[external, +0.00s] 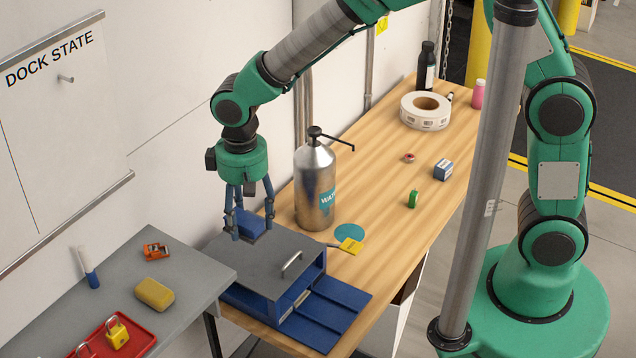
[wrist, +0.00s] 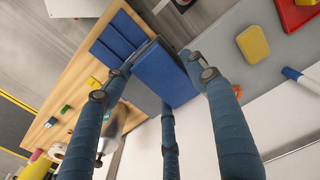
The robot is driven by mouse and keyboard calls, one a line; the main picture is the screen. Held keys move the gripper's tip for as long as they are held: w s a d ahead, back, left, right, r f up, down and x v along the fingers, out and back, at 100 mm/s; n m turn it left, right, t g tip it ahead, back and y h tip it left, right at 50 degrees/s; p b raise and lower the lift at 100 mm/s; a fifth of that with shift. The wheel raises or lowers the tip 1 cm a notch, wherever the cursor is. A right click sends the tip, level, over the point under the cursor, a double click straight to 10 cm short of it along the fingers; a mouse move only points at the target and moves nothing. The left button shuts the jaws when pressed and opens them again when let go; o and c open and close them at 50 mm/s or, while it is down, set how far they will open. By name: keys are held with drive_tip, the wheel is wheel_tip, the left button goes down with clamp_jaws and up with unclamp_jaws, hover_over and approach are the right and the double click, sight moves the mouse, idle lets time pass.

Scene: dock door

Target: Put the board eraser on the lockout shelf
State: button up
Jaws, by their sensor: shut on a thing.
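My gripper (external: 250,212) is shut on a blue block (external: 250,225), which I take to be the board eraser. It is over the back part of the grey-topped blue box (external: 268,253) on the wooden bench; I cannot tell whether the block touches the top. In the wrist view the blue block (wrist: 165,72) fills the space between my fingers (wrist: 166,85). The grey shelf (external: 190,268) at the lower left, with padlocks on it, looks like the lockout shelf. It also shows in the wrist view (wrist: 218,42), beside the block.
The shelf holds a yellow sponge-like block (external: 154,293), an orange sharpener-like item (external: 156,250), a marker (external: 90,278) and a red tray (external: 133,345) with padlocks. A metal pump bottle (external: 315,190) stands close right of my gripper. The shelf's right part is clear.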

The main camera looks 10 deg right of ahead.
wheel_tip(320, 180, down, 11)
drive_tip(key=shift+a, duration=0.1)
idle(0.5)
hover_over(192, 266)
drive_tip(key=shift+f, duration=0.75)
drive_tip(key=shift+f, duration=0.1)
drive_tip(key=shift+f+p, duration=0.3)
drive_tip(key=shift+f, duration=1.35)
drive_tip(key=shift+f, duration=0.2)
drive_tip(key=o, duration=1.1)
drive_tip(key=shift+o, duration=0.2)
drive_tip(key=shift+r, duration=0.15)
